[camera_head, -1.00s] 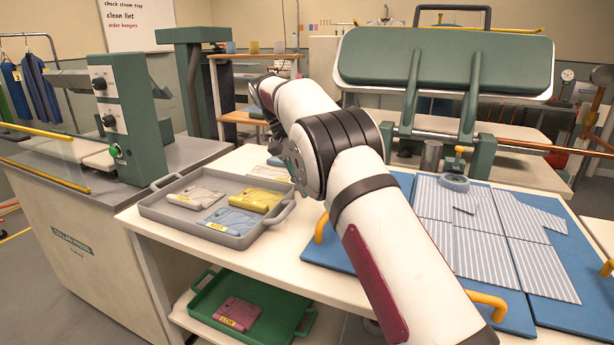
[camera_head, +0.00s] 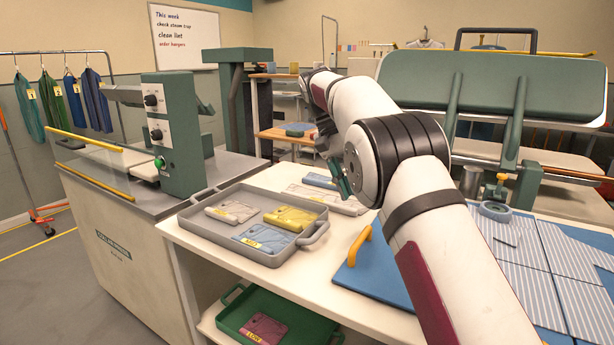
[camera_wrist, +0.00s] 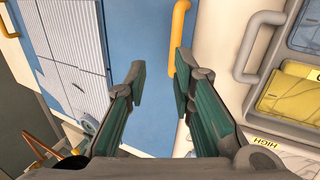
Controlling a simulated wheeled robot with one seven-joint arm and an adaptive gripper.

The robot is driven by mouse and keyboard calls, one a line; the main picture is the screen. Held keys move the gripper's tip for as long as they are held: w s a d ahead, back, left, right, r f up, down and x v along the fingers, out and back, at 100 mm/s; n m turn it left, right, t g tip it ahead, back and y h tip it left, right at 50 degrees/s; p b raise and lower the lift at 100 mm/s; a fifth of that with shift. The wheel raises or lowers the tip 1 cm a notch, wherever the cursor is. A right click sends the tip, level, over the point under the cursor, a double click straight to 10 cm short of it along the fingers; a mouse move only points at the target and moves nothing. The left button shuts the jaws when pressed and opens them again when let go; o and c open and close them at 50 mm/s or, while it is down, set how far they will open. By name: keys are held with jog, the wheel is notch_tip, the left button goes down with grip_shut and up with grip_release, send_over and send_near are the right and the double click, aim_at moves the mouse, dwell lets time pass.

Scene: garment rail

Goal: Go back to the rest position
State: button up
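My gripper (camera_wrist: 158,85) shows in the wrist view with its two green fingers spread apart and nothing between them. It hangs above the table, over the blue board (camera_wrist: 147,70) with its yellow handle (camera_wrist: 182,40). In the head view my white arm reaches across the table from the lower right. The gripper (camera_head: 338,172) is only partly seen there behind my arm. Striped cloth pieces lie on the blue board (camera_head: 375,268) at the right.
A grey tray (camera_head: 190,222) with folded garments stands on the white table (camera_head: 345,297). A green tray (camera_head: 228,322) sits on the shelf below. A green press (camera_head: 480,85) stands behind the table. A garment rail (camera_head: 50,52) is at the far left, with open floor before it.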

jog(key=s+d+r+n+t+y+p, duration=0.1)
jog(key=s+d+r+n+t+p, duration=0.15)
jog(key=s+r, duration=0.6)
jog(key=s+d+r+n+t+y+p, duration=0.1)
jog(key=s+d+r+y+p, duration=0.15)
jog(key=s+r, duration=0.65)
jog(key=s+f+n+t+p, duration=0.1)
jog(key=s+f, duration=0.3)
jog(key=s, duration=1)
jog(key=s+f+n+t+p, duration=0.1)
jog(key=s+f, duration=0.4)
jog(key=s, duration=0.9)
jog(key=shift+s+f+n+t+p, duration=0.15)
jog(key=shift+s+n+t+p, duration=0.15)
jog(key=shift+t+p, duration=0.55)
